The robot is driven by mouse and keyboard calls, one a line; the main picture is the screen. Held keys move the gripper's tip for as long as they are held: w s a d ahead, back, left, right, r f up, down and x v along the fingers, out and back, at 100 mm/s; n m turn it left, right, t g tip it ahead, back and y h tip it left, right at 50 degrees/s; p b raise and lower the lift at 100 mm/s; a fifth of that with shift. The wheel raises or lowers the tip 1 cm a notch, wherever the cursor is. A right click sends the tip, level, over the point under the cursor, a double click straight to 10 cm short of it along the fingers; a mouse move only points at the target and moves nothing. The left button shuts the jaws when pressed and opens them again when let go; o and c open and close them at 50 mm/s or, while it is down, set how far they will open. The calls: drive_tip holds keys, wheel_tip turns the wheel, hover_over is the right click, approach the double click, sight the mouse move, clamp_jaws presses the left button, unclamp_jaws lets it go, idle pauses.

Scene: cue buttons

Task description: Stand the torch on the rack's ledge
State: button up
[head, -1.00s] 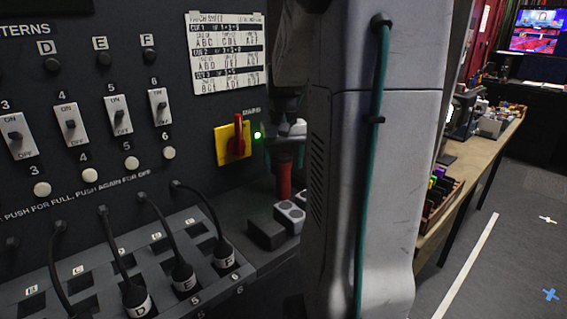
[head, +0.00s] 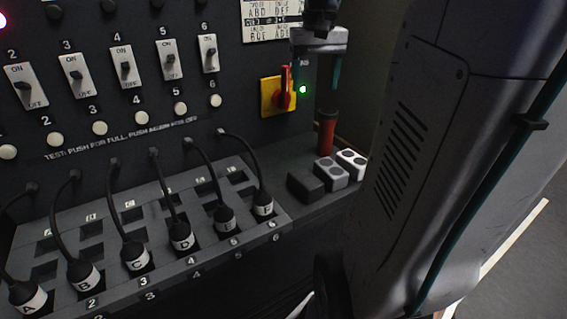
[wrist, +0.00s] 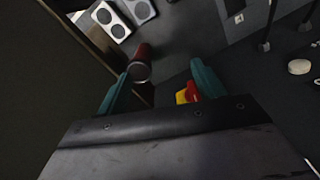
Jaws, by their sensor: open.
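The torch (head: 327,133) is red with a dark top. It stands upright on the rack's ledge (head: 305,155), at the right end by the panel. In the wrist view the torch (wrist: 141,62) shows from above, just beyond the fingertips and nearer the left finger. My gripper (head: 316,80) is open and empty, with its two teal fingers pointing down above the torch. In the wrist view my gripper (wrist: 160,85) has its fingers spread wide. No contact between fingers and torch shows.
Dark, grey and white blocks (head: 330,173) sit on the ledge in front of the torch. A yellow plate with a red mains switch (head: 284,94) and a green light is on the panel left of my gripper. Labelled plugs with cables (head: 182,237) fill the sloping rack at left.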

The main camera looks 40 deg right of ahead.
drive_tip(key=s+a+f+n, duration=0.2)
drive_tip(key=s+a+f, duration=0.1)
drive_tip(key=a, duration=0.5)
drive_tip(key=s+a+f+n, duration=0.2)
drive_tip(key=s+a, duration=0.3)
drive_tip(key=a, duration=0.3)
drive_tip(key=s+a+f+n+t, duration=0.1)
drive_tip(key=s+a+f+n, duration=0.2)
drive_tip(key=a, duration=0.5)
drive_tip(key=shift+s+a+f, duration=0.3)
drive_tip(key=shift+s+f, duration=0.1)
drive_tip(key=shift+s, duration=0.35)
